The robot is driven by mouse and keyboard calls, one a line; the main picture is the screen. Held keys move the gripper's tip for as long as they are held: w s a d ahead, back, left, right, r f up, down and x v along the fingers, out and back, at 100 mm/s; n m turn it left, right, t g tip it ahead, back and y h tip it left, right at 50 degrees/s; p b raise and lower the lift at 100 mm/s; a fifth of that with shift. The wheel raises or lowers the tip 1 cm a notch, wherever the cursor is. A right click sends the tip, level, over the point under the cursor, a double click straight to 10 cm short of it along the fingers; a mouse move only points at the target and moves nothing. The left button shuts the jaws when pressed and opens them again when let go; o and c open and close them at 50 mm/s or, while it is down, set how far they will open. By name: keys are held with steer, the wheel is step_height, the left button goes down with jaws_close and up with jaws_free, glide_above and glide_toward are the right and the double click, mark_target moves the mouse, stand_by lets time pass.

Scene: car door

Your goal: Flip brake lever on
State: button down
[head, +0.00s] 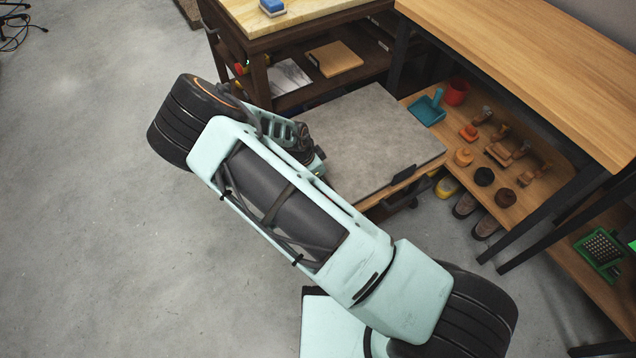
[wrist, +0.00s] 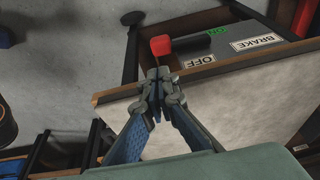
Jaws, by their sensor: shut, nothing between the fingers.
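The brake lever has a red knob (wrist: 160,45) and a dark shaft (wrist: 190,43) that runs to the right from it in the wrist view. A green ON label (wrist: 217,30) is just above the shaft, a white OFF label (wrist: 199,61) just below it, and a BRAKE label (wrist: 256,42) to the right. My gripper (wrist: 160,75) is shut and empty, its fingertips just below the red knob in the picture. Whether they touch it I cannot tell. In the head view a small red knob (head: 240,68) shows on the bench's side; my fingertips are not clear there.
A wooden bench (head: 310,15) holds a blue-and-white block (head: 271,7). A grey slab (head: 372,135) lies right of my arm's end. A shelf beyond has a red cup (head: 456,92), a teal dustpan (head: 428,107) and wooden toys. Open floor lies to the left.

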steer(key=b+x, duration=0.1)
steer(key=x, duration=0.2)
steer(key=b+x, duration=0.1)
steer(key=x, duration=0.3)
steer(key=a+x, duration=0.1)
steer(key=x, duration=0.2)
steer(key=shift+s+f+b, duration=0.2)
steer(key=shift+f+b, duration=0.1)
steer(key=shift+b, duration=0.1)
steer(key=f+b, duration=0.3)
steer(key=f, duration=0.1)
steer(key=shift+s+d, duration=0.35)
steer(key=shift+s, duration=0.05)
steer(key=shift+r, duration=0.1)
